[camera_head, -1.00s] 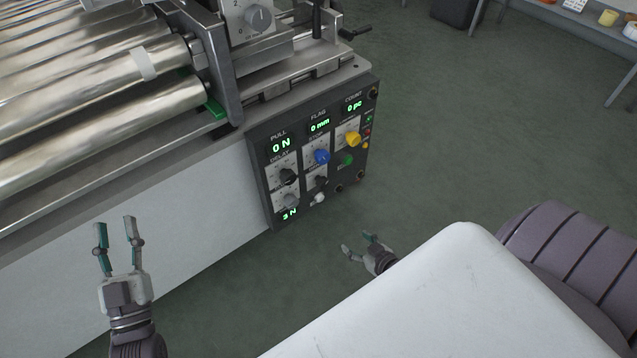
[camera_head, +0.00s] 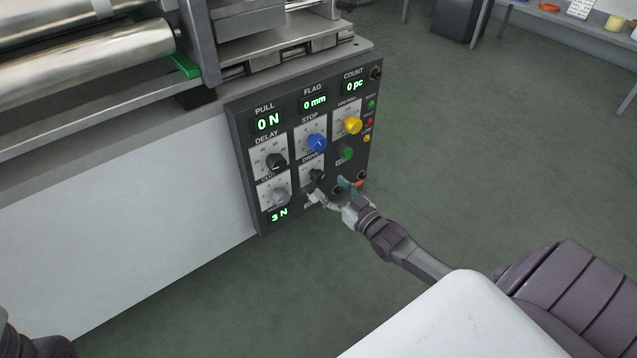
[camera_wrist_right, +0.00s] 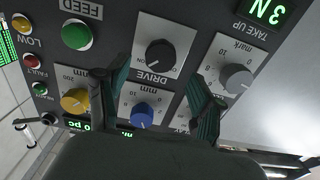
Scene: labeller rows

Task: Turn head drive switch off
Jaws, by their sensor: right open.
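The drive switch (camera_head: 317,176) is a small black rotary knob on a white plate in the dark control panel (camera_head: 240,125). In the right wrist view the knob (camera_wrist_right: 160,53) shows upside down above the word DRIVE; its exact pointer position is hard to read. My right gripper (camera_head: 329,190) is open at the panel, just below and right of the knob in the head view. In the wrist view its fingers (camera_wrist_right: 151,88) stand apart on either side below the knob, with nothing between them. My left gripper is not in view; only a dark arm part shows at bottom left.
Close around are a blue knob (camera_head: 317,143), a yellow knob (camera_head: 352,125), a green button (camera_head: 346,153), a black delay knob (camera_head: 276,162) and a grey knob (camera_head: 280,196). Metal rollers (camera_head: 100,60) lie at upper left.

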